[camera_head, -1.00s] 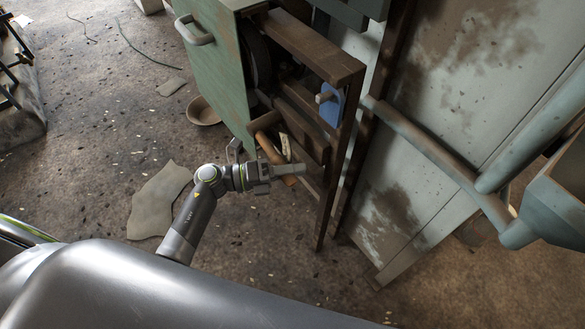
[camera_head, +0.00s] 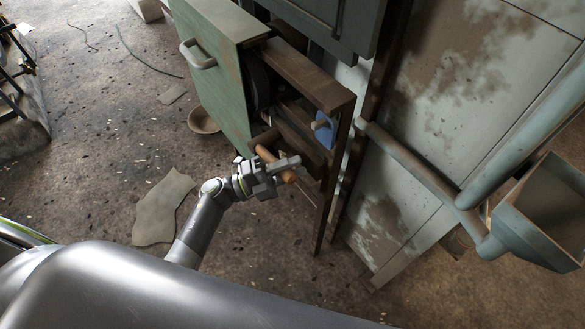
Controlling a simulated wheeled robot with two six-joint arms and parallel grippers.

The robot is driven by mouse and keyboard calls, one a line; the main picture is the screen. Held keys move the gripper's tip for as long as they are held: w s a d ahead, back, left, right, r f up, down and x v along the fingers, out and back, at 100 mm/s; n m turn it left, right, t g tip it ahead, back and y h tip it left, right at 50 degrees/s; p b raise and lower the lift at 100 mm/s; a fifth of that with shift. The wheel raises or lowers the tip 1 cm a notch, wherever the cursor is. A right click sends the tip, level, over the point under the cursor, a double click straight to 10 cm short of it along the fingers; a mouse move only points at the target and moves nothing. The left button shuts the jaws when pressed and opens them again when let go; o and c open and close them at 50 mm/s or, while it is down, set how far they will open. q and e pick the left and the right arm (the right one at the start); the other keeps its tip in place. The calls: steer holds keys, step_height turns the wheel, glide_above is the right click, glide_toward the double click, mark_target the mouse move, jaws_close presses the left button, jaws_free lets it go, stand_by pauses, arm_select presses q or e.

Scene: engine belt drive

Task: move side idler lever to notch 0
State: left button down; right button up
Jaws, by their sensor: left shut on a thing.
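The side idler lever shows as an orange-brown handle (camera_head: 265,154) at the open lower end of the green machine housing, in the head view. My left gripper (camera_head: 280,170) is shut on this handle, with parts of the handle showing on both sides of the jaws. The jaws hide the middle of the handle. The notches cannot be made out. My right gripper is not in view.
A brown frame (camera_head: 327,92) with a blue part (camera_head: 325,130) on a peg stands right of the lever. The green panel (camera_head: 213,75) with a grey handle is above left. A bowl (camera_head: 203,120) and a flat scrap (camera_head: 162,207) lie on the floor.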

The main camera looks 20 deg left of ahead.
arm_select(q)
steer(key=shift+w+a+r+n+t+p, duration=0.1)
steer(key=shift+r+n+t+p, duration=0.2)
steer(key=shift+r+n, duration=0.15)
steer(key=shift+w+a+r+n+t+p, duration=0.1)
steer(key=shift+r+n+t+p, duration=0.15)
steer(key=shift+r+n, duration=0.2)
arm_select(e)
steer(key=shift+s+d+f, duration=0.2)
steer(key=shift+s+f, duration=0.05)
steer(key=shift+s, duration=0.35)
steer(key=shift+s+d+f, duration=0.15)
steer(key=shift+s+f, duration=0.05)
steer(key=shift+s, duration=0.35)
arm_select(q)
steer(key=c, duration=1.1)
jaws_free()
steer(key=shift+s+a+f, duration=0.25)
steer(key=shift+a+f, duration=0.05)
steer(key=shift+a, duration=0.15)
steer(key=b+v, duration=0.3)
steer(key=v, duration=1.3)
steer(key=shift+a, duration=0.25)
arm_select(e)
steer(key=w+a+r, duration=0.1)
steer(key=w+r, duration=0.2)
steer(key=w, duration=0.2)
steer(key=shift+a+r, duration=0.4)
